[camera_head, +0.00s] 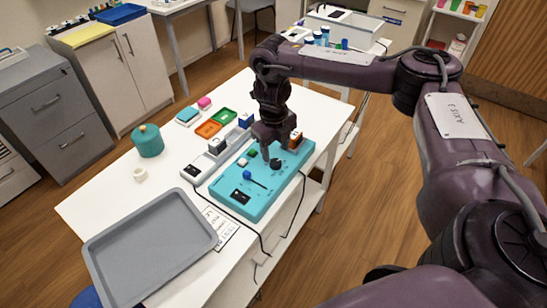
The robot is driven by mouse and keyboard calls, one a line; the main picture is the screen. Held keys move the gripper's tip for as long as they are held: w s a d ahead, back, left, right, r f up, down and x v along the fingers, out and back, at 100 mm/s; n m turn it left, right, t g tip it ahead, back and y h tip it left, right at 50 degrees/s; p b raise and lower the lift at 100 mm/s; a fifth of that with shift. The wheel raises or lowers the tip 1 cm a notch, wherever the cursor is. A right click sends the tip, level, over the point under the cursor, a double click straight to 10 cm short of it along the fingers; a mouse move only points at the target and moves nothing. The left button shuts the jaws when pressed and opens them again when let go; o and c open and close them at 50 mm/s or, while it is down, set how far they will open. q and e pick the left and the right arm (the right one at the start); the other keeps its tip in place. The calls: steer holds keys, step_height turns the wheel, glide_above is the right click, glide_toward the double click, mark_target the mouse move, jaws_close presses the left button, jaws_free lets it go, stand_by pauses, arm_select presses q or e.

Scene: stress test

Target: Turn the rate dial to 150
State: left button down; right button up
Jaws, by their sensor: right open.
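A teal control panel (226,199) lies on the white table. It carries a black round knob (276,163), a stick with a blue ball (247,174), a small green button (252,153) and a small dark display (240,197). Markings around the knob are too small to read, so I cannot tell its setting. My right gripper (276,147) points down over the panel's far part, right by the black knob. It is open; whether its fingers touch the knob I cannot tell. My left gripper is not in view.
A grey tray (150,250) fills the table's near left. A teal pot (147,140), a white ring (140,174), an orange tray (208,129) and a green tray (225,116) lie left of and behind the panel. A grey-white device (199,170) stands beside it. Cables hang over the right edge.

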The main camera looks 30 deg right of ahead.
mark_target(276, 162)
step_height(276, 162, down, 4)
steer(key=shift+d+f+b, duration=0.1)
steer(key=shift+b, duration=0.2)
steer(key=shift+w+f, duration=0.1)
steer(key=shift+f, duration=0.15)
steer(key=c, duration=1)
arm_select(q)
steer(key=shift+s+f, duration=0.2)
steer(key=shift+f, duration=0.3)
